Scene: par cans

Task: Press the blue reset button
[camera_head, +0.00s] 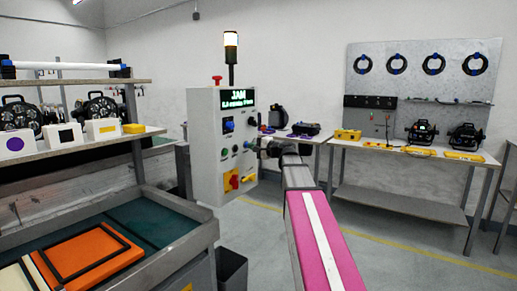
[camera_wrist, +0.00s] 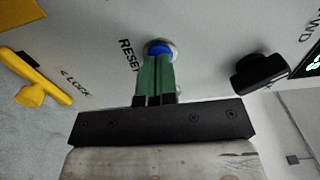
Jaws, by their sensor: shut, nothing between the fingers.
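The blue reset button (camera_wrist: 158,48) sits in a silver ring on the grey panel, beside the word RESET, in the wrist view. My gripper (camera_wrist: 156,60) is shut and empty, its green fingers side by side. Their tips are at the button and cover its lower part. I cannot tell whether they touch it or whether it is pushed in. In the head view my gripper (camera_head: 258,148) reaches the right part of the front of the control cabinet (camera_head: 205,150), whose display (camera_head: 237,99) reads JAM. The button is hard to make out there.
A black knob (camera_wrist: 260,73) marked FWD and a yellow lock handle (camera_wrist: 37,82) flank the button. A red-and-yellow switch (camera_head: 231,181) is low on the cabinet. A workbench (camera_head: 140,225) stands at left, another table (camera_head: 400,150) at right.

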